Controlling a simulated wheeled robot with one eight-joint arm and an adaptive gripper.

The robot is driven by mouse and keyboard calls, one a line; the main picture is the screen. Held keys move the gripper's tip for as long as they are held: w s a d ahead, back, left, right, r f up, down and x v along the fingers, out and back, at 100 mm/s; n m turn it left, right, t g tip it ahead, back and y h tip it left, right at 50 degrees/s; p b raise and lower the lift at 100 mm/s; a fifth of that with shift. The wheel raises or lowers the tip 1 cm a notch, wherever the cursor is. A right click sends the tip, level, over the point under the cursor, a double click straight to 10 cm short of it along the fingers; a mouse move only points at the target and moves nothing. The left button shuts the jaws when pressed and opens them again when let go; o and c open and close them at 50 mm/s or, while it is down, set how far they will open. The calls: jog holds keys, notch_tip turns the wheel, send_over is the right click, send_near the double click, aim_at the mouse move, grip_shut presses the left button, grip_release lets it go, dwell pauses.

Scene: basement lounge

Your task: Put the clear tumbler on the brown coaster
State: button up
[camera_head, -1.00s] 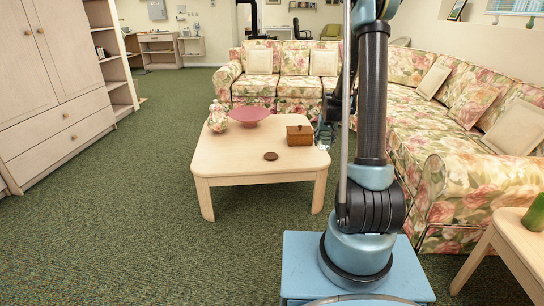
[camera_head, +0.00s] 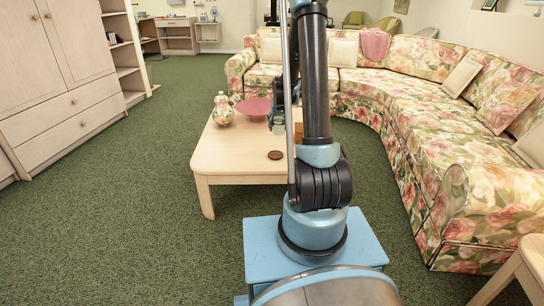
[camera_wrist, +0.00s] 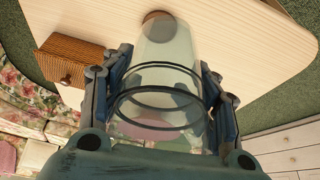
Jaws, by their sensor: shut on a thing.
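The clear tumbler (camera_wrist: 168,48) is between the fingers of my gripper (camera_wrist: 164,70) in the wrist view, and the gripper is shut on it. The brown coaster (camera_head: 275,155) is a small dark disc lying on the pale coffee table (camera_head: 228,158). In the wrist view the coaster (camera_wrist: 156,15) shows just beyond the far end of the tumbler, partly behind the glass. In the head view my gripper (camera_head: 278,122) is over the table, behind the coaster in the picture. The gap between tumbler and tabletop cannot be told exactly.
A wooden box (camera_wrist: 72,60) stands on the table beside my gripper; my arm mostly hides it in the head view. A pink bowl (camera_head: 254,108) and a floral jar (camera_head: 223,110) stand at the table's back left. A floral sofa (camera_head: 430,130) curves behind and right.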

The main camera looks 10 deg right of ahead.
jog(key=shift+w+f+n, duration=0.3)
jog(key=shift+w, duration=0.15)
jog(key=w+a+f+n+g+y, duration=0.1)
jog(key=w+f+n+y, duration=0.2)
jog(key=w+f+n, duration=0.65)
send_near(273, 153)
jog(key=shift+y, duration=0.3)
jog(key=x, duration=0.3)
jog(key=w+x, duration=0.1)
jog(key=x, duration=0.1)
jog(key=shift+a, duration=0.45)
jog(key=o, duration=1.4)
jog(key=shift+g, duration=0.3)
